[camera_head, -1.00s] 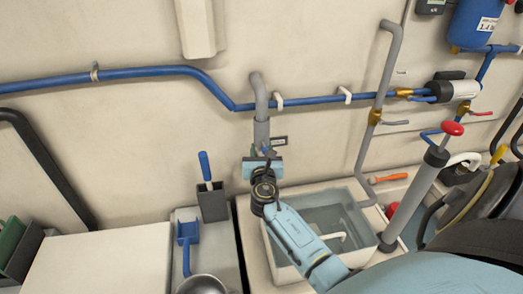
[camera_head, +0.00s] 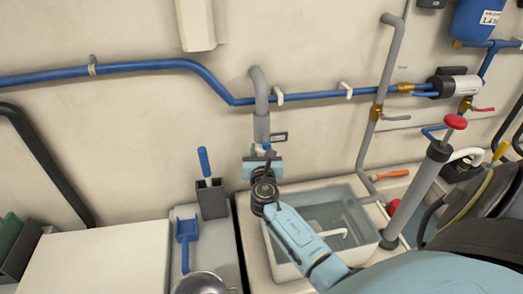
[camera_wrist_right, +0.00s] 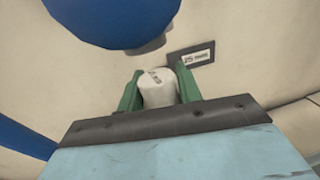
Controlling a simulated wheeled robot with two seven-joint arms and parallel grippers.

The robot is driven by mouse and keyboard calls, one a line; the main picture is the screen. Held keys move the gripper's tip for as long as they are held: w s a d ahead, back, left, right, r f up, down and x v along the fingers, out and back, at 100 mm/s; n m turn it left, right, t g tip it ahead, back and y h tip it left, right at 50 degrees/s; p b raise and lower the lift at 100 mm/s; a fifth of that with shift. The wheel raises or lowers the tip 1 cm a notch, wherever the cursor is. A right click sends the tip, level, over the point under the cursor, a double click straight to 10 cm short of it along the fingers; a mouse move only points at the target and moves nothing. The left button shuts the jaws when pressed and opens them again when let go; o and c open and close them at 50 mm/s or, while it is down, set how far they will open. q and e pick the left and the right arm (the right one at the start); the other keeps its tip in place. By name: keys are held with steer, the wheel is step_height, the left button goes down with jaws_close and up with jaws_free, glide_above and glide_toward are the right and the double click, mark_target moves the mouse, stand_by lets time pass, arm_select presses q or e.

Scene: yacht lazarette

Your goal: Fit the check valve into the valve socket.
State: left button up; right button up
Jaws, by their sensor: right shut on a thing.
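My right gripper (camera_head: 260,151) is at the wall below the grey pipe collar (camera_head: 261,128), which looks like the valve socket. In the right wrist view, its green fingers (camera_wrist_right: 159,86) are shut on a whitish, rounded piece with small dark marks, the check valve (camera_wrist_right: 158,92). The valve sticks up between the fingertips. It is hardly visible in the head view behind the gripper. The collar's mouth is not clearly seen, so I cannot tell the exact gap or alignment. My left gripper is not in view.
A small dark label (camera_head: 279,136) is on the wall beside the collar. A blue pipe (camera_head: 150,66) runs along the wall. A water-filled basin (camera_head: 370,237) lies under my right arm. A grey holder with a blue-handled tool (camera_head: 211,200) stands left of the gripper.

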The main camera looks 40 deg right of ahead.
steer(key=shift+f+b, duration=0.5)
steer(key=shift+f, duration=0.15)
steer(key=o, duration=1.3)
steer(key=shift+c, duration=0.2)
steer(key=v, duration=1.3)
steer(key=shift+a, duration=0.2)
steer(key=shift+s, duration=0.15)
